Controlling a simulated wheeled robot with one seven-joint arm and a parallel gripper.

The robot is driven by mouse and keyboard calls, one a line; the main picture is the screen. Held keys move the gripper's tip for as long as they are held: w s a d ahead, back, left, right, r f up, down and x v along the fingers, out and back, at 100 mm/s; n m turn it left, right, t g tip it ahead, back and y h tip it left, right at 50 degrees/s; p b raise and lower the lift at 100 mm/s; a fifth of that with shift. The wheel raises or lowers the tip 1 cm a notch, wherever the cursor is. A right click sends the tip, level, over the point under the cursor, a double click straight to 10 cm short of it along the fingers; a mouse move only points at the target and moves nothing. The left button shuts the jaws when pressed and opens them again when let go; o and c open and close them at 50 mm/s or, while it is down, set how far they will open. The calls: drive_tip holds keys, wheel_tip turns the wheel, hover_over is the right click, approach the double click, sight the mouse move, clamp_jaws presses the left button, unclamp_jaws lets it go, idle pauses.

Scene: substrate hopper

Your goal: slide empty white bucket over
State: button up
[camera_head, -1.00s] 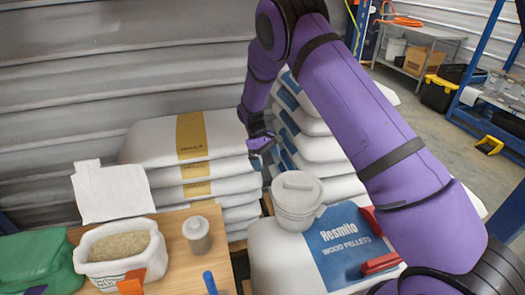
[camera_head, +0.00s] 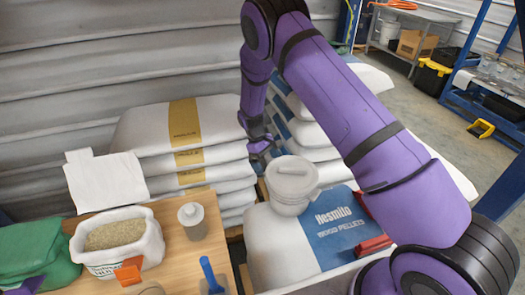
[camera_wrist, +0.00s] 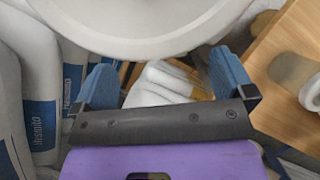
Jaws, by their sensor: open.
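The white bucket (camera_head: 291,188) stands upright with its lid on, on top of a white and blue pellet sack (camera_head: 325,235) in the head view. My gripper (camera_head: 261,150) hangs just behind and to the left of the bucket, above the gap beside the sack stacks. In the wrist view the bucket's broad white rim (camera_wrist: 150,25) fills the top of the picture. My gripper's two blue fingers (camera_wrist: 163,80) are spread wide, with nothing seen between them but sacks far below. The fingertips lie close to the bucket's rim; I cannot tell whether they touch it. The bucket's inside is hidden.
Stacked white sacks (camera_head: 150,130) stand behind. A red handle (camera_head: 372,247) lies near the bucket's right.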

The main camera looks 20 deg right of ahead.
drive_tip(key=shift+x, duration=1.7)
drive_tip(key=c, duration=1.4)
